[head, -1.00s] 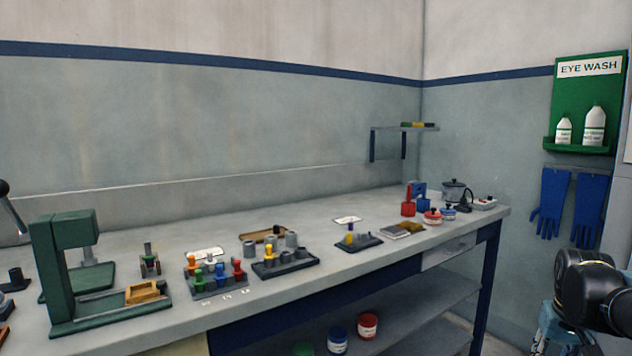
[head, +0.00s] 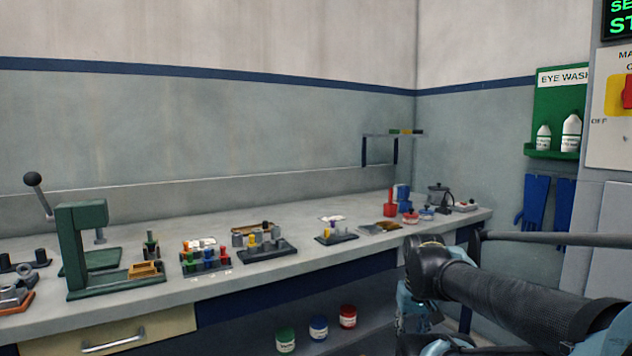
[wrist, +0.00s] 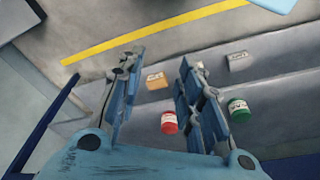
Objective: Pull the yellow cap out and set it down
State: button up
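Small yellow caps stand in more than one place on the bench. One yellow cap (head: 252,241) is in the dark middle rack (head: 270,253) among grey cylinders. Another yellow piece (head: 327,233) stands on the small dark rack (head: 338,239) to its right. I cannot tell which is the task's cap. My gripper (wrist: 160,62) is open and empty in the wrist view, with its two blue fingers apart. In the head view it hangs in front of the bench, partly hidden by my arm, far from the racks.
A left rack (head: 207,265) holds several coloured pegs beside a green press (head: 80,240). Red (head: 348,316), blue (head: 318,327) and green (head: 285,341) jars stand on the lower shelf. Bare bench top lies between racks and wall.

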jog(key=shift+o, duration=0.7)
jog(key=shift+a, duration=0.1)
notch_tip(320, 180, up, 34)
jog(key=n+g, duration=0.2)
jog(key=n, duration=1.7)
send_over(327, 232)
jog(key=w, duration=0.1)
notch_tip(327, 232, down, 17)
jog(key=shift+w+a, duration=0.1)
